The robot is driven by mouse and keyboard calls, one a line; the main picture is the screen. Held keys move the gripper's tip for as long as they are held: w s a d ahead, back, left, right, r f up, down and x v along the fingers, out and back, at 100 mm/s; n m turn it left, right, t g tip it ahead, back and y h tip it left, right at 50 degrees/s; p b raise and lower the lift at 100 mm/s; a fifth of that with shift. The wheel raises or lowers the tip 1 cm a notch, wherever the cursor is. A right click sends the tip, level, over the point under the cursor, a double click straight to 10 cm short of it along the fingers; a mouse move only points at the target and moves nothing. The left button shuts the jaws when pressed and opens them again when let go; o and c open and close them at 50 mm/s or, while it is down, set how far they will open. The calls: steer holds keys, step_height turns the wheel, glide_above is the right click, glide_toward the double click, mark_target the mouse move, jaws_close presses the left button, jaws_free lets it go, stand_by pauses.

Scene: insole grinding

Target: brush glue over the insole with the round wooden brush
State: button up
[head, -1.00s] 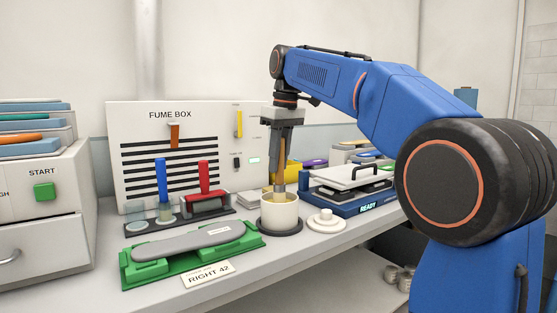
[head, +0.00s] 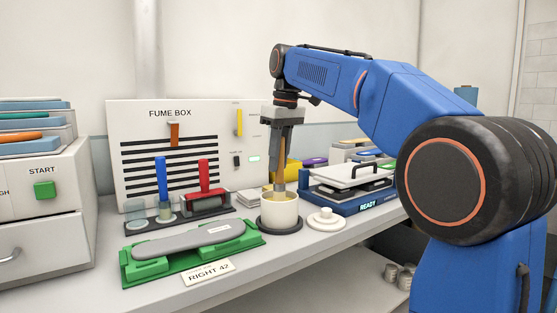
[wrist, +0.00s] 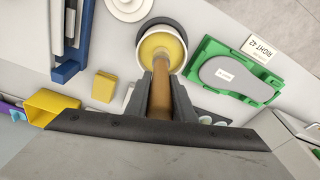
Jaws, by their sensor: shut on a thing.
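My gripper (head: 281,160) is shut on the round wooden brush (wrist: 161,92), whose brown handle lies between the two fingers in the wrist view. The brush points down into the cream glue pot (head: 279,212), which also shows in the wrist view (wrist: 143,46) with yellowish glue inside. The brush's lower end is at or inside the pot's mouth; the bristles are hidden. The grey insole (head: 188,242) lies on a green holder (head: 150,272) left of the pot, with a small white label on it. It also shows in the wrist view (wrist: 245,78).
A white lid (head: 326,219) lies right of the pot. A blue press (head: 350,200) reading READY stands behind it. A rack with blue and red handled tools (head: 163,178) stands behind the insole, before the fume box (head: 130,130). A RIGHT 42 sign (head: 208,273) is in front.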

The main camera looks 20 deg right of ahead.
stand_by(0.3)
steer(key=shift+w+r, duration=0.1)
steer(key=shift+r, duration=3.35)
steer(key=shift+s, duration=0.2)
